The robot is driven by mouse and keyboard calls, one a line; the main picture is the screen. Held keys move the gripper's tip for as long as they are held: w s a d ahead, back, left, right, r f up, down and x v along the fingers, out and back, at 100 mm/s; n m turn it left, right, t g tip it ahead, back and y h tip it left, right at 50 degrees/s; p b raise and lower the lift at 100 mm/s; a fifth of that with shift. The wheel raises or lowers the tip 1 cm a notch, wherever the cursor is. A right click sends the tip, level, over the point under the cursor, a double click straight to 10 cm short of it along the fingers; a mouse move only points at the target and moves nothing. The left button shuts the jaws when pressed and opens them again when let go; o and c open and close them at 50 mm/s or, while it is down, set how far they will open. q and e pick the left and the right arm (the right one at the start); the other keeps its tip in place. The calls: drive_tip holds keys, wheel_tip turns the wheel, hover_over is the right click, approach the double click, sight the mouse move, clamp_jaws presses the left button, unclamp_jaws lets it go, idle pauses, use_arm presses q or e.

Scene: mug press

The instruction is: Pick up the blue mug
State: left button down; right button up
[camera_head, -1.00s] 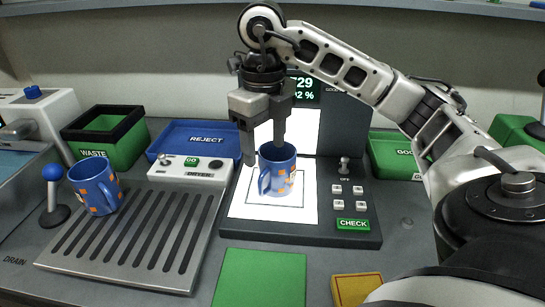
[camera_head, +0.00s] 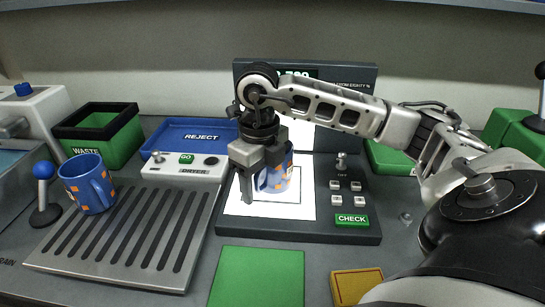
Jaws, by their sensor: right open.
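A blue mug with orange squares (camera_head: 276,177) stands upright on the white panel of the check station (camera_head: 227,222). My right gripper (camera_head: 257,186) is low at the mug's left side, its jaws apart. One finger reaches down left of the mug, and the gripper hides part of the mug's left side and handle. I cannot tell whether the fingers touch it. A second blue mug with orange squares (camera_head: 82,182) is at the left end of the dryer's slotted rack (camera_head: 165,262). My left gripper is not in view.
A blue reject tray (camera_head: 205,151) and a green waste bin (camera_head: 88,147) stand at the back left. A blue-knobbed lever (camera_head: 43,172) is beside the rack. A green pad (camera_head: 257,275) and a yellow pad (camera_head: 357,284) lie in front.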

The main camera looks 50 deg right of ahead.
clamp_jaws()
drive_tip(key=shift+r, duration=0.1)
